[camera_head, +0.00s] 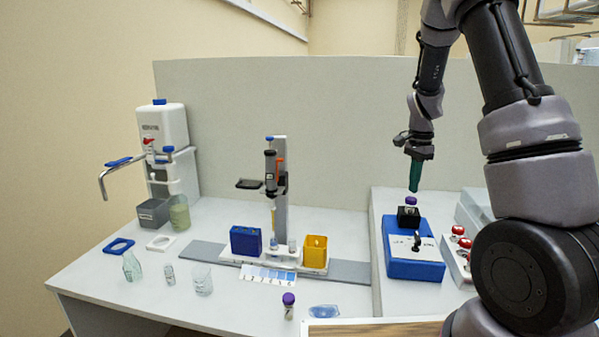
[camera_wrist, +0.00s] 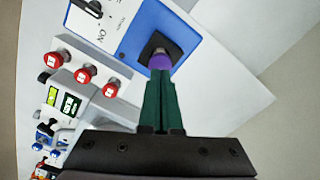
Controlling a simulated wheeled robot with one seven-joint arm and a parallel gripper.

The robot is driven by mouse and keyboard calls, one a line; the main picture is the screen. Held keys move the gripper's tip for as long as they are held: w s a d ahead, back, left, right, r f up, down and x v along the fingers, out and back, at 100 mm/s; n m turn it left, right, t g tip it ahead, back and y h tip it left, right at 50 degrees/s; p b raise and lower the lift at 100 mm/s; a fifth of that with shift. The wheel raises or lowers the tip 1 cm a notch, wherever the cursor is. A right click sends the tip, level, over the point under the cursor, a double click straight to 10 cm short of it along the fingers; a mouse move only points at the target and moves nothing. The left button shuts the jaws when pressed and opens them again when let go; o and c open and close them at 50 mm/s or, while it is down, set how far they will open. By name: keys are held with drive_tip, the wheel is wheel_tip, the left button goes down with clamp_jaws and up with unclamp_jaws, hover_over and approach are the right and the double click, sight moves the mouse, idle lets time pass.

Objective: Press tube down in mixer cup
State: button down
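The tube's purple cap (camera_head: 411,201) stands upright in the black mixer cup (camera_head: 408,216) on top of the blue and white mixer (camera_head: 415,262). The tube's body is hidden in the cup. My gripper (camera_head: 414,188) points down just above the cap, with its green fingers together and nothing visible between them. In the wrist view, the fingertips (camera_wrist: 160,76) line up over the purple cap (camera_wrist: 160,60), and the black cup (camera_wrist: 160,47) shows around it. I cannot tell whether the fingertips touch the cap.
A box with red knobs (camera_head: 458,240) stands close to the right of the mixer. To the left are a blue rack (camera_head: 246,241), a yellow container (camera_head: 315,250) and a pipette on a stand (camera_head: 280,190). Another purple-capped vial (camera_head: 289,305) stands near the front. A grey panel rises behind.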

drive_tip(key=shift+r, duration=2.85)
drive_tip(key=shift+r, duration=0.1)
drive_tip(key=s+a+r+n+t+y, duration=0.25)
drive_tip(key=s+a+r+n, duration=0.2)
drive_tip(key=s+r, duration=0.7)
drive_tip(key=s+a+r+n+t, duration=0.2)
drive_tip(key=s+r+n, duration=0.1)
drive_tip(key=s, duration=0.4)
drive_tip(key=s+a+r+n+t, duration=0.2)
drive_tip(key=s+r+n, duration=0.1)
drive_tip(key=s, duration=0.4)
drive_tip(key=shift+a+r+t, duration=0.2)
drive_tip(key=shift+r+t, duration=0.15)
drive_tip(key=shift+r, duration=0.25)
drive_tip(key=shift+h, duration=0.25)
